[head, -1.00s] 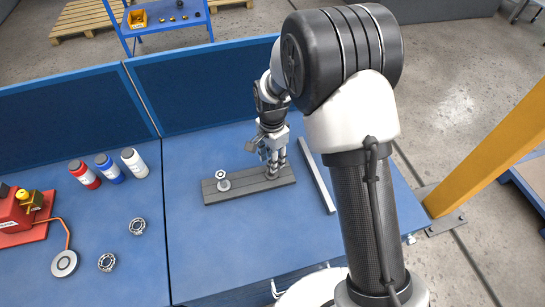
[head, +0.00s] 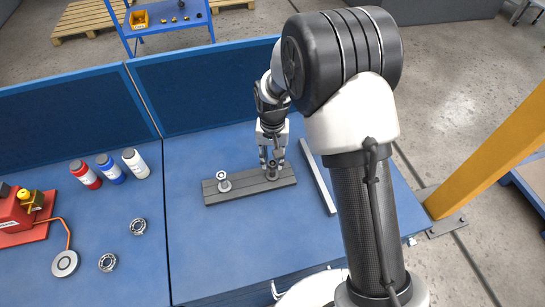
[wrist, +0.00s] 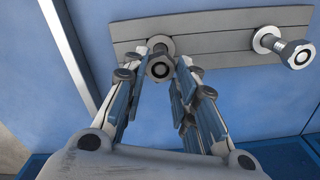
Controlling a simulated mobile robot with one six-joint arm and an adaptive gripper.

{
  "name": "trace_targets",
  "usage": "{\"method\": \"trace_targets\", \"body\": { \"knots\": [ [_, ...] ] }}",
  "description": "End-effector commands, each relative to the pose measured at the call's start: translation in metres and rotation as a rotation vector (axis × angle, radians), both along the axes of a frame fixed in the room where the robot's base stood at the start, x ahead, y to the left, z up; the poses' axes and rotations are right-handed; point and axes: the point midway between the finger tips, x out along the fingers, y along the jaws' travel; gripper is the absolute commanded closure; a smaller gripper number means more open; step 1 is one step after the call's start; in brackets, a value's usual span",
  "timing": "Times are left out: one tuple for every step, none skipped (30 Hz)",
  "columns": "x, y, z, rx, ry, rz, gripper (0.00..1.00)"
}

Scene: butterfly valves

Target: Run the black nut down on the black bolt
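The black bolt (head: 272,174) stands upright on the right part of a grey plate. My gripper (head: 272,158) points down over this bolt. In the wrist view, the fingers (wrist: 164,60) stand on either side of the nut, apart, with a narrow gap on the right; contact on the left is hard to tell. The thread below the nut is mostly hidden.
A silver bolt with a nut (head: 223,182) stands on the plate's left part; it also shows in the wrist view (wrist: 298,53). The grey plate (head: 246,187) lies on the blue table. A pale bar (head: 318,183) lies to its right. Bottles and bearing rings are farther left.

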Motion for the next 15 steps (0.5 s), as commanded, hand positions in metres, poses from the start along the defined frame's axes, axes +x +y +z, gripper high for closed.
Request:
{"method": "trace_targets", "body": {
  "knots": [
    [0.0000, 0.0000, 0.0000, 0.000, 0.000, -0.001, 0.80],
    [0.0000, 0.0000, 0.0000, 0.000, 0.000, -0.001, 0.82],
    [0.0000, 0.0000, 0.0000, 0.000, 0.000, -0.001, 0.84],
    [0.0000, 0.0000, 0.0000, 0.000, 0.000, -0.001, 0.86],
    [0.0000, 0.0000, 0.0000, 0.000, 0.000, -0.001, 0.88],
    [0.0000, 0.0000, 0.0000, 0.000, 0.000, -0.001, 0.91],
    [0.0000, 0.0000, 0.0000, 0.000, 0.000, -0.001, 0.93],
    [0.0000, 0.0000, 0.0000, 0.000, 0.000, -0.001, 0.95],
    [0.0000, 0.0000, 0.0000, 0.000, 0.000, -0.001, 0.98],
    [0.0000, 0.0000, 0.0000, 0.000, 0.000, -0.001, 1.00],
    [0.0000, 0.0000, 0.0000, 0.000, 0.000, -0.001, 1.00],
    [0.0000, 0.0000, 0.0000, 0.000, 0.000, -0.002, 1.00],
    [0.0000, 0.0000, 0.0000, 0.000, 0.000, -0.002, 1.00],
    [0.0000, 0.0000, 0.0000, 0.000, 0.000, -0.003, 1.00],
    [0.0000, 0.0000, 0.0000, 0.000, 0.000, -0.013, 1.00]
  ]
}}
